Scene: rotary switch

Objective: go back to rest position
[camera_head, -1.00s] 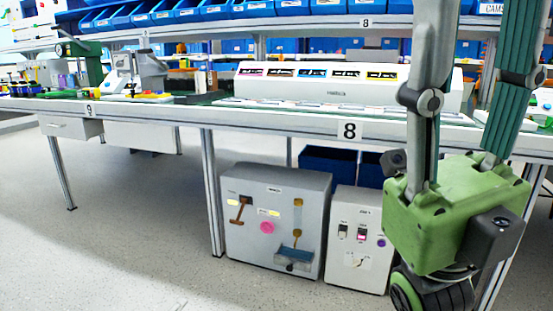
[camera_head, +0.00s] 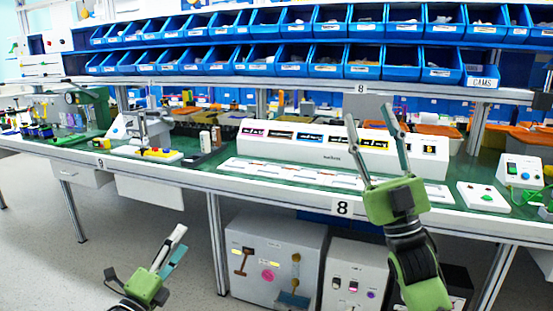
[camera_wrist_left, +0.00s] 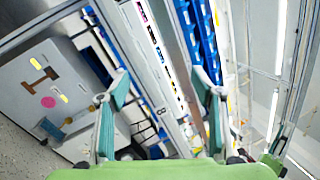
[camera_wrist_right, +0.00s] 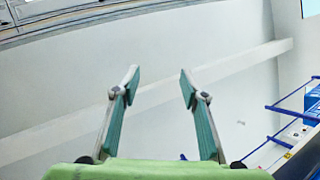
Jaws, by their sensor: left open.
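My left gripper (camera_head: 181,239) is low at the left in the head view, above the floor in front of the bench, with its fingers pointing up and to the right. In the left wrist view its fingers (camera_wrist_left: 165,82) stand apart with nothing between them. My right gripper (camera_head: 369,113) is at right of centre in the head view, fingers up, in front of the bench edge. In the right wrist view its fingers (camera_wrist_right: 156,80) are apart and empty, against a pale background. Neither gripper visibly holds anything.
A long workbench (camera_head: 285,200) carries a white display panel (camera_head: 300,148) and small devices. Rows of blue bins (camera_head: 295,60) hang above. Under it stand a grey switch box (camera_head: 275,265) and a smaller box (camera_head: 352,278). The floor (camera_head: 60,270) at left is clear.

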